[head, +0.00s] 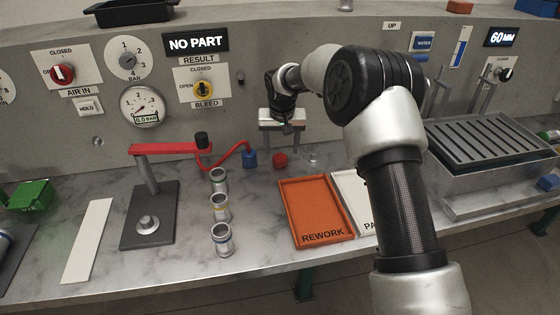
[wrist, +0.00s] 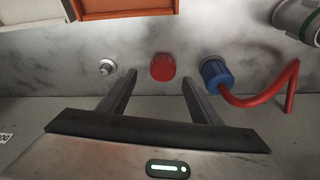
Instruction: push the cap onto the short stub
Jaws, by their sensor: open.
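The red cap (head: 280,160) stands on the marble bench near the back wall. In the wrist view the cap (wrist: 163,66) shows just beyond the fingertips, between their two lines. The short metal stub (head: 314,159) stands bare to the right of the cap; in the wrist view the stub (wrist: 106,66) is left of the cap. My gripper (head: 281,142) is open and empty near the cap, above the bench. In the wrist view the open gripper (wrist: 158,77) has one finger either side of the cap's line. I cannot tell its exact height.
A blue connector (head: 250,158) with a red hose sits left of the cap. Several metal castings (head: 221,207) stand in a row at front left. The orange REWORK tray (head: 316,196) lies in front of the stub. A red-armed clamp (head: 165,149) stands further left.

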